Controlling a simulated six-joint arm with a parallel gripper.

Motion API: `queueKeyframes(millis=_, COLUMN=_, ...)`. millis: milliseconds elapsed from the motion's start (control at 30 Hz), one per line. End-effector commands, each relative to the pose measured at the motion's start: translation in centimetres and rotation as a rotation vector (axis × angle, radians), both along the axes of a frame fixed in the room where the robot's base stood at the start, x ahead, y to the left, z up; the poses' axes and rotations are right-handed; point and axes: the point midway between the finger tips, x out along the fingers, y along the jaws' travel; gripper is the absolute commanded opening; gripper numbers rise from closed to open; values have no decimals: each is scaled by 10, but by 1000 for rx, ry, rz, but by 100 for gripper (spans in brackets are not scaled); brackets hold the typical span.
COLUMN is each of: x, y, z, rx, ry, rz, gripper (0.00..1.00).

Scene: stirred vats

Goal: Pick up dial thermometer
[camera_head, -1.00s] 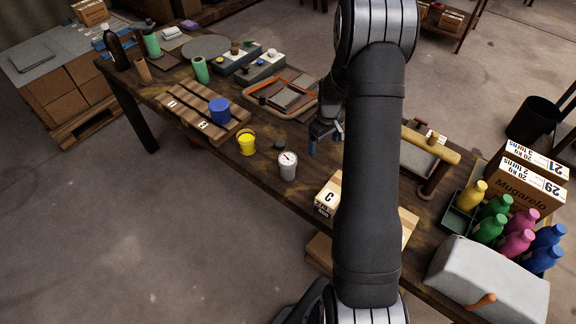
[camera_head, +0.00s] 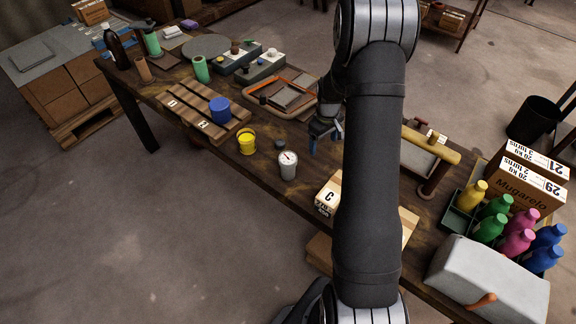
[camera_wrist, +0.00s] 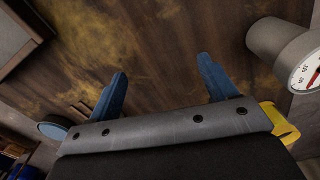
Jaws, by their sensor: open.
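The dial thermometer (camera_head: 288,164) stands upright on the wooden bench as a light grey cylinder with a white dial and red needle on top. In the wrist view its dial (camera_wrist: 308,72) is cut off by the right edge. My gripper (camera_wrist: 163,68) is open, with two blue fingers apart and only bare wood seen between them. In the head view my gripper (camera_head: 325,142) is low over the bench, to the right of the thermometer and apart from it. My arm partly hides the gripper there.
A yellow cup (camera_head: 247,142) stands left of the thermometer, and a small dark knob (camera_head: 280,145) lies close behind it. A box marked C (camera_head: 328,195) is at the front right. A framed tray (camera_head: 290,92) lies behind. A blue cup (camera_head: 220,111) stands on wooden slats.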

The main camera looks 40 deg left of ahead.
Motion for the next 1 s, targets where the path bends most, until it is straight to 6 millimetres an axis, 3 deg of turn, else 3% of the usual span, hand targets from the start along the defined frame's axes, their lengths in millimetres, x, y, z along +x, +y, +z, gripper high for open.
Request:
queueKeyframes(millis=167, x=-31, y=17, z=42, rx=5, ry=-4, rz=10, gripper=77)
queueKeyframes(millis=400, x=-100, y=32, z=115, rx=4, ry=0, rz=19, gripper=77)
queueKeyframes(millis=600, x=-134, y=32, z=145, rx=3, ry=3, rz=19, gripper=77)
queueKeyframes(millis=767, x=-140, y=31, z=137, rx=-2, ry=8, rz=17, gripper=77)
queueKeyframes(millis=1000, x=-140, y=31, z=86, rx=-4, ry=9, rz=17, gripper=77)
